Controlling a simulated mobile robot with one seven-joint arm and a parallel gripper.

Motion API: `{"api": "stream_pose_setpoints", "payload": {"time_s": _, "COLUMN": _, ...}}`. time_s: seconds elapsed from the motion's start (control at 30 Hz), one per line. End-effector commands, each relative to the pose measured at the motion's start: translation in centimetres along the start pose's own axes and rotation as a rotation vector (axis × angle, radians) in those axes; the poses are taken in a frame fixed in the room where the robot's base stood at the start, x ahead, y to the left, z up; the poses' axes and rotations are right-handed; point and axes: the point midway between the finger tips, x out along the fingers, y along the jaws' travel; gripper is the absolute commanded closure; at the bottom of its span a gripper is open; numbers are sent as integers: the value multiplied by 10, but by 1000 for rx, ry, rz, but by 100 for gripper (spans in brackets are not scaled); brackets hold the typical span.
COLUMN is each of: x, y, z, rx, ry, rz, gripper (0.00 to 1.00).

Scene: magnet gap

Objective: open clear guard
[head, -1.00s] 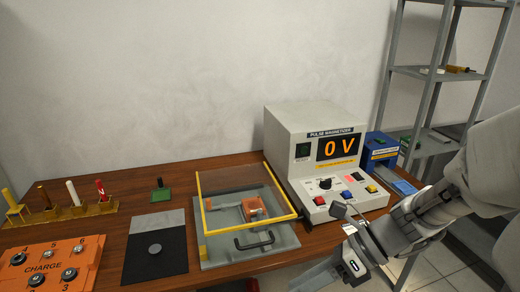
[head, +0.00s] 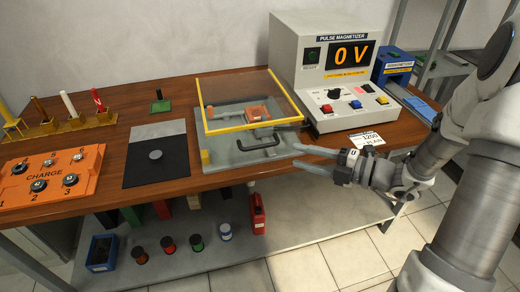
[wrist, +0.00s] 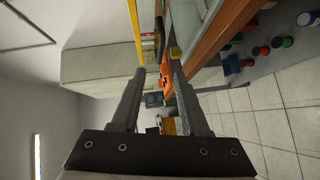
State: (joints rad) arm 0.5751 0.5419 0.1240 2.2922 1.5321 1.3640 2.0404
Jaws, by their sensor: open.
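The clear guard (head: 253,127), a see-through pane with a yellow frame, covers the grey fixture (head: 225,163) in front of the magnetizer. An orange block (head: 257,112) shows through it. A black handle (head: 258,144) is at the fixture's front. My gripper (head: 298,157) is open and empty, just right of the fixture, its fingers pointing left toward the guard's front right corner and the handle. In the wrist view my gripper (wrist: 158,78) shows spread fingers. A yellow bar of the guard (wrist: 134,30) and the dark handle (wrist: 159,38) lie ahead, apart from the fingertips.
The pulse magnetizer (head: 345,110), reading 0 V, stands behind and right of my gripper. A white tag (head: 368,139) lies at the table's front edge. A black mat (head: 155,165) and the orange charge panel (head: 52,178) are at left. Below is a shelf with several containers.

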Motion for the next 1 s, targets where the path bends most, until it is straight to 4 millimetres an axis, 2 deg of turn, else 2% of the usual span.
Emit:
{"api": "stream_pose_setpoints", "payload": {"time_s": 0.03, "x": 13, "y": -3, "z": -1, "rx": -1, "ry": 5, "rz": 0, "gripper": 55}}
{"api": "stream_pose_setpoints", "payload": {"time_s": 0.3, "x": 72, "y": -3, "z": -1, "rx": -3, "ry": 6, "rz": 0, "gripper": 55}}
{"api": "stream_pose_setpoints", "payload": {"time_s": 0.5, "x": 105, "y": -2, "z": -1, "rx": -4, "ry": 4, "rz": -1, "gripper": 55}}
{"api": "stream_pose_setpoints", "payload": {"time_s": 0.7, "x": 120, "y": -1, "z": -1, "rx": -2, "ry": 2, "rz": -2, "gripper": 55}}
{"api": "stream_pose_setpoints", "payload": {"time_s": 1.0, "x": 122, "y": 0, "z": -1, "rx": -2, "ry": 1, "rz": -1, "gripper": 55}}
